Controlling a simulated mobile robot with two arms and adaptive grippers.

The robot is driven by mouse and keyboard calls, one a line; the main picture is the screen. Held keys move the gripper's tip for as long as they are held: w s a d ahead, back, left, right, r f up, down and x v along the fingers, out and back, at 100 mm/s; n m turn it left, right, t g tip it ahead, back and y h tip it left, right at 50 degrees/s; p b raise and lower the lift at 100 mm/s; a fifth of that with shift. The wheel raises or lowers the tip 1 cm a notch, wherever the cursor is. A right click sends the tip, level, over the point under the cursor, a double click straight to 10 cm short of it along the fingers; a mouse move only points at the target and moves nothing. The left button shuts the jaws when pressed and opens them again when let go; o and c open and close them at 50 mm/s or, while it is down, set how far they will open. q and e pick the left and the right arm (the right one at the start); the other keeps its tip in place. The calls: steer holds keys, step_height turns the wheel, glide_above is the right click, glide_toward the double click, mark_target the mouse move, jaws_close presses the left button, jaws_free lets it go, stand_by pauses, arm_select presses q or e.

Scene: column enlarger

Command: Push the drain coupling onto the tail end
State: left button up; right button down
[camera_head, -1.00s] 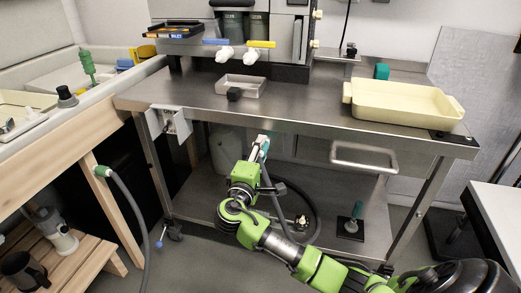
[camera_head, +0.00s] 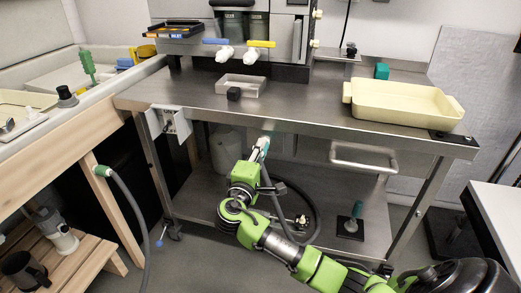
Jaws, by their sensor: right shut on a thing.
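My right gripper (camera_head: 262,143) is just below the front edge of the steel table, near its middle. A grey hose (camera_head: 275,203) hangs from there towards the lower shelf. The fingers and the table edge hide much of the coupling. I cannot make out the tail end, or whether the coupling touches it. My left gripper is not in view.
The steel table (camera_head: 300,120) carries a cream tray (camera_head: 405,109), a small metal tray (camera_head: 250,88) and a machine at the back. A drawer handle (camera_head: 363,166) juts out right of my gripper. A green-ended hose (camera_head: 123,192) hangs at the wooden bench on the left.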

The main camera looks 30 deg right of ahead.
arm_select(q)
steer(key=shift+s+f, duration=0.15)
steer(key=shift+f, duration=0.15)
arm_select(e)
steer(key=shift+s+a, duration=0.15)
steer(key=shift+a, duration=0.05)
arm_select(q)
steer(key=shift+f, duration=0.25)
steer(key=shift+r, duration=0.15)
arm_select(e)
steer(key=shift+s+a, duration=0.1)
steer(key=shift+s+a, duration=0.1)
steer(key=shift+s+a+p, duration=0.1)
steer(key=shift+a+p, duration=0.05)
steer(key=shift+p, duration=0.15)
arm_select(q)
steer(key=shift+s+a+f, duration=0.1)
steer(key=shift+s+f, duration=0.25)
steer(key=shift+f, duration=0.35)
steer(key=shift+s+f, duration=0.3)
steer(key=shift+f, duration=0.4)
arm_select(e)
steer(key=shift+v, duration=0.85)
